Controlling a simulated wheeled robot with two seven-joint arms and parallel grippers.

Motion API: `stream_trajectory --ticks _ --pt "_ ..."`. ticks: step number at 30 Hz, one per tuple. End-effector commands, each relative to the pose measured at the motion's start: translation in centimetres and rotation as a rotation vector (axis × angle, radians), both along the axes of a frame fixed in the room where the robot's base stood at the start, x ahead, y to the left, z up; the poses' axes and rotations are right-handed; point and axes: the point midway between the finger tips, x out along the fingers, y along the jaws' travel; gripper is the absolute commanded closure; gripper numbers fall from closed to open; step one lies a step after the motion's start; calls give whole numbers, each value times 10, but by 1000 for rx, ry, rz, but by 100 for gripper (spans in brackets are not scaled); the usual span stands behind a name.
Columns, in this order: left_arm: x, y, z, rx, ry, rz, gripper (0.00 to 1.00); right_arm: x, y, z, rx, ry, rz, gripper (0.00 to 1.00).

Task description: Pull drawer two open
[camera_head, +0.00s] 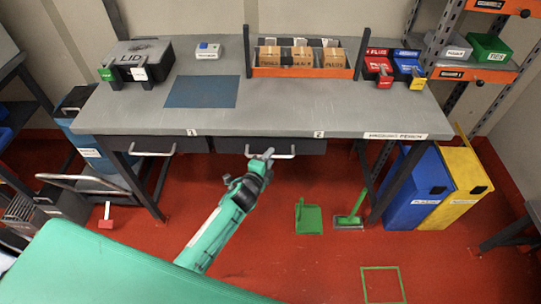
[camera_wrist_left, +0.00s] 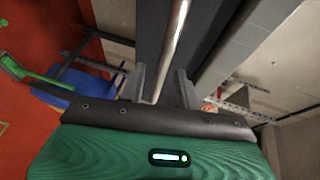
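Drawer two (camera_head: 312,147) is a dark drawer under the front edge of the grey workbench, below the label "2" (camera_head: 319,134). It looks shut. Its pale bar handle (camera_head: 286,156) sticks out at the front. My left gripper (camera_head: 262,154) is at the left part of this handle. In the left wrist view the handle (camera_wrist_left: 172,50) runs between the two fingers of my left gripper (camera_wrist_left: 160,86). The fingers stand apart, with a gap beside the bar, so the gripper is open around it. My right gripper is not in view.
Drawer one (camera_head: 185,145) with its handle is to the left, also shut. A green dustpan (camera_head: 309,217) and brush (camera_head: 348,221) are on the red floor. Blue (camera_head: 418,190) and yellow (camera_head: 462,180) bins stand at right. Floor in front of drawer two is mostly clear.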

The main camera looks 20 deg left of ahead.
Motion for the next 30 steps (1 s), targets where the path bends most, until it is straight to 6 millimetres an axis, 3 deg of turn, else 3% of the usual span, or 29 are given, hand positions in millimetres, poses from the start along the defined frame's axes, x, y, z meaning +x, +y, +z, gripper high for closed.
stream_trajectory --ticks 6,15,20,30 --pt "15 -2 -3 0 0 0 67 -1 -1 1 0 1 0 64" --pt "16 -2 -3 0 0 0 67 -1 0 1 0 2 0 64" --pt "16 -2 -3 0 0 0 99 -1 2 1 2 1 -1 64" --pt "16 -2 -4 0 1 0 100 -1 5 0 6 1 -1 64"
